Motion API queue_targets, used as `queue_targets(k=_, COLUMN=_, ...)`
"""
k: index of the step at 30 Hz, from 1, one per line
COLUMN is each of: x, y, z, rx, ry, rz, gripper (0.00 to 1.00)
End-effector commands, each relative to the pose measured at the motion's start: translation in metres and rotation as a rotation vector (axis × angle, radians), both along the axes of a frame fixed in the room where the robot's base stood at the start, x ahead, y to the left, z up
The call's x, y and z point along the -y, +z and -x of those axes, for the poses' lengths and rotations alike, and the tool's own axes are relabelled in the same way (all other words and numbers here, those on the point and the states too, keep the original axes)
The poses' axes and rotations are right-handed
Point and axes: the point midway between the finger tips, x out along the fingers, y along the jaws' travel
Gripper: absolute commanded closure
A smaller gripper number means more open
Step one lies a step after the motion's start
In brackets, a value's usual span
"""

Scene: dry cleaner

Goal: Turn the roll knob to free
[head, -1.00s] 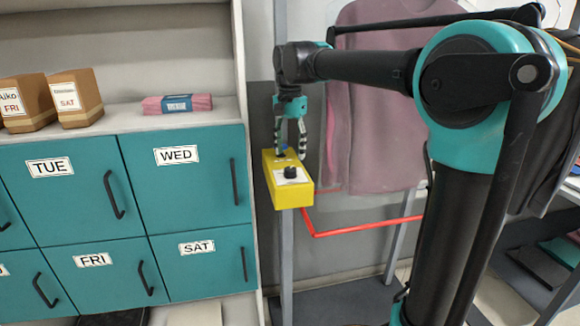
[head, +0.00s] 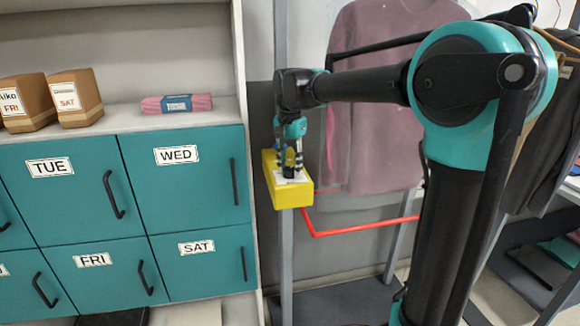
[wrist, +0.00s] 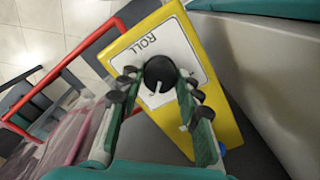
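The roll knob (wrist: 160,74) is a round black knob with a pale pointer mark, on a white plate (wrist: 150,45) lettered ROLL. The plate is on a yellow control box (head: 292,198), which also shows in the wrist view (wrist: 232,118). My gripper (head: 290,172) is over the box in the head view and mostly hides the knob there. In the wrist view, my gripper's fingertips (wrist: 157,76) are apart, one on each side of the knob. A small gap shows at the left finger; whether the right one touches is unclear. Other small lettering is unreadable.
A blue button (wrist: 222,150) is on the box by the right finger. A red rail (head: 365,229) runs right of the box, below a hanging mauve garment (head: 375,150). Teal lockers (head: 185,185) stand at left.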

Motion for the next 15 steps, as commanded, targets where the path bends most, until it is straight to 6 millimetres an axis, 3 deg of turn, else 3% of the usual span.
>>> queue_targets(k=1, x=0.0000, y=0.0001, z=0.0000, rx=0.000, ry=0.000, rz=0.000, gripper=0.79)
queue_targets(k=5, x=0.0000, y=0.0001, z=0.0000, rx=0.000, ry=0.000, rz=0.000, gripper=0.95)
queue_targets(k=15, x=0.0000, y=0.0002, z=0.0000, rx=0.000, ry=0.054, rz=0.000, gripper=0.95)
